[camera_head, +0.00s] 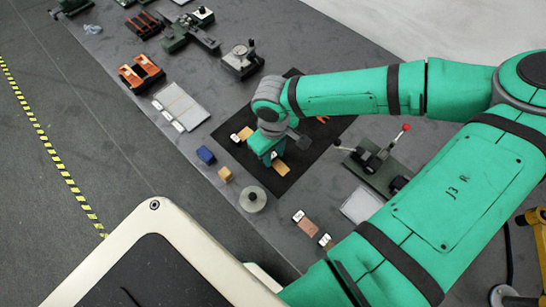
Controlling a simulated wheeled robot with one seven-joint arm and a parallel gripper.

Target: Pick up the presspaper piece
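My gripper (270,158) points down over the black mat (262,177) on the grey table. Its fingertips are small and partly hidden, so I cannot see whether they are open or shut. A tan flat piece (280,168) lies on the mat right beside the gripper, partly covered by it. Another tan piece with a white label (244,134) lies on the mat to the left of my wrist. An orange piece (322,119) shows partly behind my arm on the mat. I cannot tell for certain which of these is the presspaper piece.
Left of the mat are a blue block (206,155), a yellow-tan block (225,174) and a round grey disc (253,199). Copper-coloured pieces (309,228) with white labels lie near the front edge. A dark green fixture with a red-knobbed lever (375,158) stands right of the mat.

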